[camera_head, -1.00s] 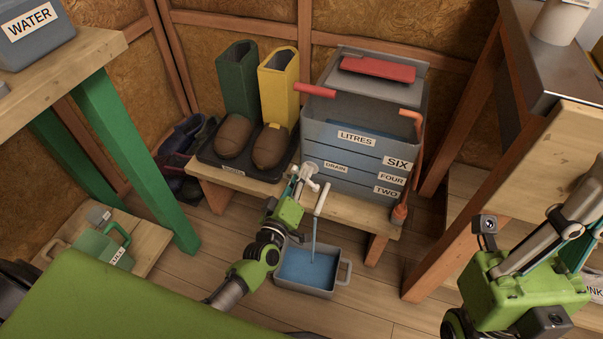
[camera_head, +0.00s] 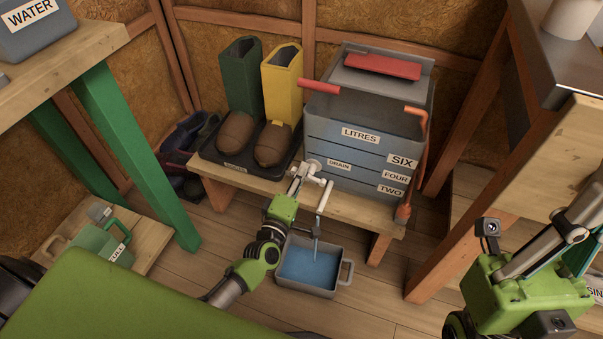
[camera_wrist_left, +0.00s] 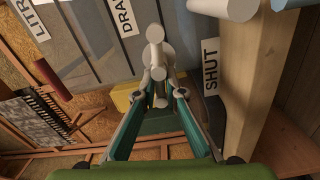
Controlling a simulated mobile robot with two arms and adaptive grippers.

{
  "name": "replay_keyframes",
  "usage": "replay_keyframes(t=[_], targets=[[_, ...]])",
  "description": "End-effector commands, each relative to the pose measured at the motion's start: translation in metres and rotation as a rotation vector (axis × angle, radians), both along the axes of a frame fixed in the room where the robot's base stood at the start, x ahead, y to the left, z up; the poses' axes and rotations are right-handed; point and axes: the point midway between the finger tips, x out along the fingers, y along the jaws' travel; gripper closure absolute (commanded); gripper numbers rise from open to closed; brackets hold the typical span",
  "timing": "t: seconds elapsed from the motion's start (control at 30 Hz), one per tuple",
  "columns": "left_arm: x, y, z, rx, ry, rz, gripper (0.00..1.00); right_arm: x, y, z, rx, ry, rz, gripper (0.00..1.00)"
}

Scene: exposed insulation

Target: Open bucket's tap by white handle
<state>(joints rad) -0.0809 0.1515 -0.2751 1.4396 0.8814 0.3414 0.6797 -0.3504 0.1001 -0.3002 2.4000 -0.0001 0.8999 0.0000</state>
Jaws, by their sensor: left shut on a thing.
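The grey drain bucket (camera_head: 365,125) with LITRES and DRAIN labels stands on a low wooden bench. Its white tap spout (camera_head: 325,196) points down at the front left. The white handle (camera_wrist_left: 157,55) is between the fingertips of my left gripper (camera_wrist_left: 158,85) in the left wrist view. My left gripper (camera_head: 299,178) also shows at the tap in the head view, shut on the handle. A thin stream of water (camera_head: 317,232) runs from the spout into a grey basin (camera_head: 300,285) holding blue water. My right gripper (camera_head: 584,252) is partly cut off at the right edge.
A SHUT label (camera_wrist_left: 211,68) is beside the tap. Green and yellow boots (camera_head: 281,85) stand on a dark tray left of the bucket. A bench leg (camera_head: 379,248) is close to the basin. Wooden floor (camera_head: 370,310) is clear around the basin.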

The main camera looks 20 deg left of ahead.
Motion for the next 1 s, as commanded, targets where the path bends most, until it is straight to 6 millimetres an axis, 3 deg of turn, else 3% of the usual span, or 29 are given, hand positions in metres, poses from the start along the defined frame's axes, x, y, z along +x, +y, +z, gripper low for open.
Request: replay_keyframes(t=[0.03, 0.33, 0.4, 0.43, 0.8, 1.0], targets=[[-0.004, -0.010, -0.008, -0.007, 0.018, -0.018, 1.00, 0.000, 0.000, 0.000, 0.000, 0.000, 0.000, 1.00], [-0.004, -0.010, -0.007, -0.010, 0.019, -0.018, 1.00, 0.000, 0.000, 0.000, 0.000, 0.000, 0.000, 1.00], [-0.004, -0.010, -0.007, -0.010, 0.017, -0.017, 0.77, 0.000, 0.000, 0.000, 0.000, 0.000, 0.000, 1.00], [-0.004, -0.010, -0.007, -0.010, 0.017, -0.017, 0.72, 0.000, 0.000, 0.000, 0.000, 0.000, 0.000, 1.00], [-0.004, -0.006, -0.003, -0.007, 0.008, -0.011, 0.72, 0.000, -0.001, 0.000, 0.001, -0.002, -0.001, 1.00], [-0.028, -0.005, -0.003, -0.007, 0.010, -0.012, 0.72, 0.000, 0.000, 0.000, 0.000, -0.001, -0.001, 1.00]])
